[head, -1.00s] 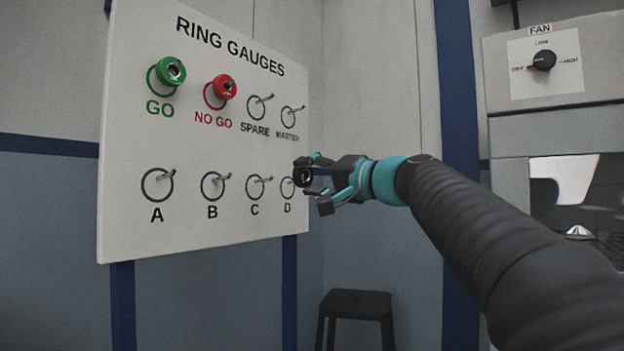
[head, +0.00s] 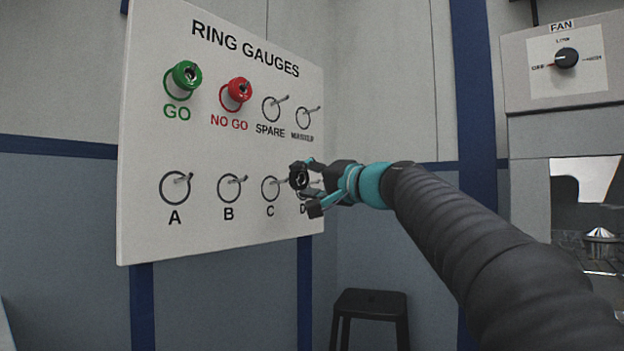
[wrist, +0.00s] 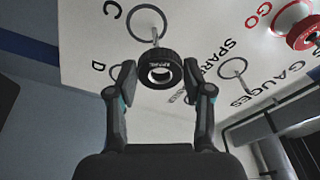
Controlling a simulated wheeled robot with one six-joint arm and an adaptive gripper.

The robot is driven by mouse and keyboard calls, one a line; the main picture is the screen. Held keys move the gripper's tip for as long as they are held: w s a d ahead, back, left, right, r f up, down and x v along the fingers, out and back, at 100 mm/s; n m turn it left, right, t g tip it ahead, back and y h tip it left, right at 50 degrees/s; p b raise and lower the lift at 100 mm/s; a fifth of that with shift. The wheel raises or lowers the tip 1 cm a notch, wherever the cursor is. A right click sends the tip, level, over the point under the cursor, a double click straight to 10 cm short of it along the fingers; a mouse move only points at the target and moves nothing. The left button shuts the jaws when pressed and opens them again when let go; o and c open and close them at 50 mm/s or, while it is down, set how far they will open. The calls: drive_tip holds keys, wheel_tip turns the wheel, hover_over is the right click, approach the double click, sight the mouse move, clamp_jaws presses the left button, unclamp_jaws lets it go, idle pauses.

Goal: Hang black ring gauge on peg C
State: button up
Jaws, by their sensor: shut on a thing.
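My gripper (head: 308,186) is shut on the black ring gauge (head: 299,176), in front of the board near the D label. In the wrist view my gripper (wrist: 159,84) has a fingertip at each side of the black ring gauge (wrist: 159,70), whose hole faces the camera. Peg C (head: 276,182) is bare, inside a printed circle to the left of the gauge. In the wrist view peg C (wrist: 155,36) shows just above the gauge; I cannot tell the gap in depth. Peg D is partly hidden by the gripper.
The board (head: 225,250) also bears bare pegs A (head: 182,180), B (head: 236,180), SPARE and MASTER. A green gauge (head: 183,78) hangs on GO and a red gauge (head: 236,95) on NO GO. A black stool (head: 370,302) stands below on the right.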

drive_tip(key=shift+s+a+f+p+x, duration=0.1)
drive_tip(key=shift+f+x, duration=0.05)
drive_tip(key=shift+x, duration=0.7)
drive_tip(key=shift+s+a+f+p+x, duration=0.1)
drive_tip(key=shift+f+p+x, duration=0.05)
drive_tip(key=shift+x, duration=0.7)
drive_tip(key=shift+s+a+f+p+x, duration=0.1)
drive_tip(key=shift+f+x, duration=0.05)
drive_tip(key=shift+x, duration=0.7)
drive_tip(key=shift+w, duration=0.1)
drive_tip(key=o, duration=1.3)
drive_tip(key=shift+o, duration=0.2)
